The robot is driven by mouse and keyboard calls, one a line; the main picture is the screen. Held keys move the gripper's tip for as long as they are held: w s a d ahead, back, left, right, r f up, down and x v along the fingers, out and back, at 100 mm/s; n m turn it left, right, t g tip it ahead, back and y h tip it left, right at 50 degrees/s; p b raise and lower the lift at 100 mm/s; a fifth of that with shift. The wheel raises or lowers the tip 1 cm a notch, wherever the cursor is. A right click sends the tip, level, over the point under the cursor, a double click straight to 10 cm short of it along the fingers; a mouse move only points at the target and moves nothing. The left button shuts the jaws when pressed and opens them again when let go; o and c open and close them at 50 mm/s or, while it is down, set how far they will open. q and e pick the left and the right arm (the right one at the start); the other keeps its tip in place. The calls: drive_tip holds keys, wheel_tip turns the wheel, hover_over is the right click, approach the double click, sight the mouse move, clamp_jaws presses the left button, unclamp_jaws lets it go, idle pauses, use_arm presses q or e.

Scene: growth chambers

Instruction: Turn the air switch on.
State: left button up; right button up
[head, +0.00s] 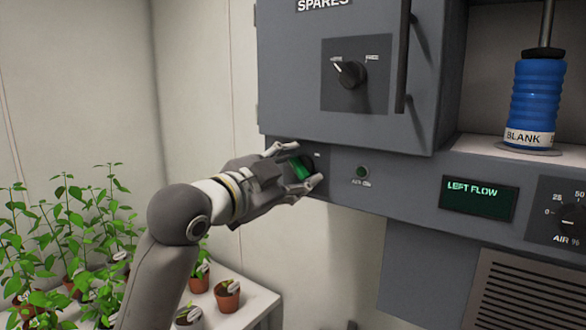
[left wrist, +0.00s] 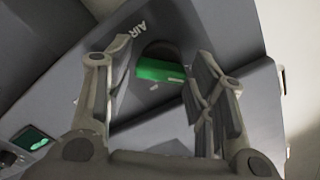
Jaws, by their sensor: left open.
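The air switch (head: 301,171) is a green rotary handle on the grey panel below the spares cabinet. In the left wrist view the green handle (left wrist: 160,70) sits in a dark round mount beside the word AIR. My left gripper (head: 299,166) is at the switch, its fingers open on either side of the handle. In the left wrist view a gap shows between the handle and the left finger; whether the right finger touches it I cannot tell. The "AIR ON" lamp (head: 362,172) looks dark green and unlit. My right gripper is not in view.
Above is the spares cabinet (head: 290,60) with a black knob (head: 350,74) and a vertical door handle (head: 404,50). To the right are a "LEFT FLOW" display (head: 479,198), an air % dial (head: 574,219) and a blue "BLANK" cylinder (head: 538,95). Potted plants (head: 228,296) stand lower left.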

use_arm(q)
drive_tip(key=shift+c, duration=0.2)
drive_tip(key=c, duration=0.7)
